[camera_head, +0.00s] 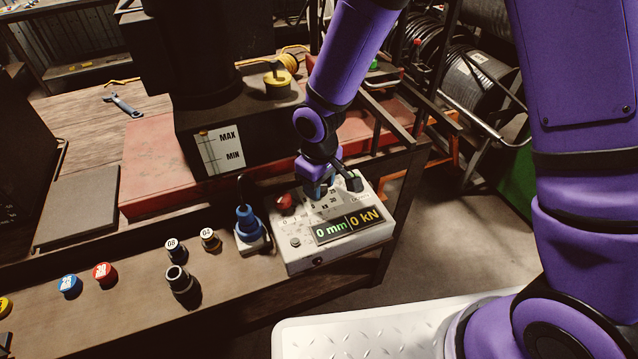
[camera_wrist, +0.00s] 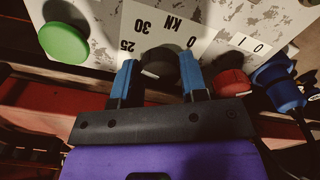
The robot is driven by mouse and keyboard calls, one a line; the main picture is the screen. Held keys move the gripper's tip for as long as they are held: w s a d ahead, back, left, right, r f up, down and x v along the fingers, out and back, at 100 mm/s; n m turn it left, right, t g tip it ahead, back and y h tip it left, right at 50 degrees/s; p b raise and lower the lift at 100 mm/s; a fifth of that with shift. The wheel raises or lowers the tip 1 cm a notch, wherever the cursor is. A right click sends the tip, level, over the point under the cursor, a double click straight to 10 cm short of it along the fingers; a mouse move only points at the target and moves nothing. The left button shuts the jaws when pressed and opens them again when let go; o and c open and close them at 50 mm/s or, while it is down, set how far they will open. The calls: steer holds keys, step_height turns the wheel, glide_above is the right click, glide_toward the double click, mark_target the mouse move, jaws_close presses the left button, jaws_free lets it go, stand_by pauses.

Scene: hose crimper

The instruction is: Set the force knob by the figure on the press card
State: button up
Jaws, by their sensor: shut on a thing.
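The force knob (camera_wrist: 160,62) is a dark round knob on the pale control box (camera_head: 289,257). In the wrist view it sits between the two blue fingers of my gripper (camera_wrist: 160,77), which is shut on it. Its printed scale shows 25, 30, KN and 0, upside down; the rest is hidden, and I cannot read where the knob points. In the head view my gripper (camera_head: 318,187) reaches down onto the box and hides the knob. The box's display (camera_head: 348,226) reads 0 mm and 0 kN. I cannot make out a press card.
A red knob (camera_wrist: 233,83) and a blue plug (camera_wrist: 285,88) lie close beside my right finger in the wrist view; a green button (camera_wrist: 63,43) is at left. A MAX/MIN gauge (camera_head: 221,150) stands behind. Several capped dies, one blue (camera_head: 69,286), stand on the bench.

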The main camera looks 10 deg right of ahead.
steer(key=shift+n, duration=1.5)
steer(key=o, duration=0.9)
steer(key=shift+r, duration=0.15)
step_height(320, 180, up, 11)
steer(key=shift+f, duration=0.2)
